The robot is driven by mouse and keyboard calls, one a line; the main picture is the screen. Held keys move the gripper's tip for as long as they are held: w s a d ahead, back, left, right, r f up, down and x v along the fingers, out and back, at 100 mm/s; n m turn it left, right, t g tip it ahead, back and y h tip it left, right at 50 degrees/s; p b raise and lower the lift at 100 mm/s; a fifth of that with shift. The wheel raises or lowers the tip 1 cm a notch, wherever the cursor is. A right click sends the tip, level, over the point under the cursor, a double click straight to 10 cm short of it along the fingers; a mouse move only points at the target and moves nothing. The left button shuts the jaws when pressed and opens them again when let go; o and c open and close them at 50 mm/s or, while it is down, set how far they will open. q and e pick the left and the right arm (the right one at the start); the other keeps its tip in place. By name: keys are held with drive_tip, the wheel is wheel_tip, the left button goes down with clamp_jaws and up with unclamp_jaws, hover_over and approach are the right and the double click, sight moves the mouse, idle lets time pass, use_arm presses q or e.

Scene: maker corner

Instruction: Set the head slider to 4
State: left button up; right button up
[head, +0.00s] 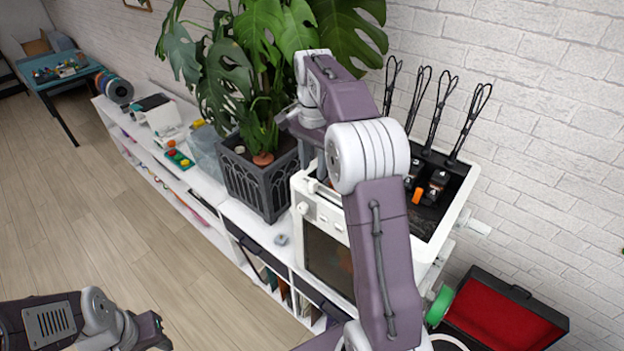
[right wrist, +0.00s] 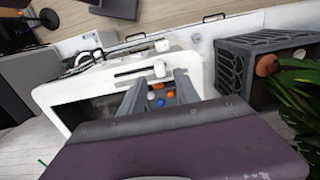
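The white machine (head: 330,220) has a dark front window and stands on the low shelf; it also shows in the right wrist view (right wrist: 60,95). I cannot make out which is the head slider, nor any scale or the number 4. My right gripper (right wrist: 161,80) is open, its two grey fingers apart over the machine, with nothing seen between the tips. In the head view my right arm hides part of the machine. My left arm shows at lower left; its fingers are not visible.
A potted plant (head: 265,185) with broad leaves stands close to the machine's left. Black wire loops (head: 470,115) rise from its top. An open red-lined case (head: 500,315) lies at right. A green-topped table (head: 65,75) is far left. The wooden floor (head: 120,220) is clear.

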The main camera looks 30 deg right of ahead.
sight(313, 181)
wheel_tip(313, 181, down, 5)
drive_tip(key=shift+w+f, duration=0.1)
drive_tip(key=shift+w, duration=0.05)
drive_tip(key=shift+s+f, duration=0.35)
drive_tip(key=shift+w+f, duration=0.1)
drive_tip(key=shift+w, duration=0.1)
drive_tip(key=shift+c, duration=1.2)
drive_tip(key=shift+w, duration=0.1)
drive_tip(key=c, duration=0.6)
drive_tip(key=shift+d, duration=0.1)
drive_tip(key=shift+p, duration=0.3)
